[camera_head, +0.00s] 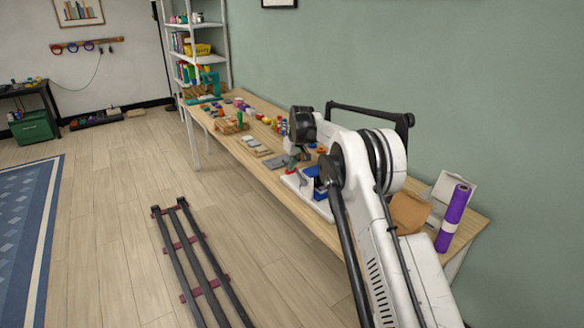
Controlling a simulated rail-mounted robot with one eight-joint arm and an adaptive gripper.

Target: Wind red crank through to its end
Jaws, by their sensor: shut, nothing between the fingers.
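A white base plate (305,197) lies on the long wooden table, close to my arm. A blue block (308,186) stands on it. A small red piece (291,171) shows at the plate's far left part; it may be the red crank, but it is too small to make out a handle. My gripper (292,161) points down just above this red piece. It is shut and holds nothing. I cannot tell whether its fingertips touch the red piece. My own arm hides the right part of the plate.
The wooden table (262,178) runs along the green wall. A purple roll (453,217) and a brown bag (409,211) stand at the near end.

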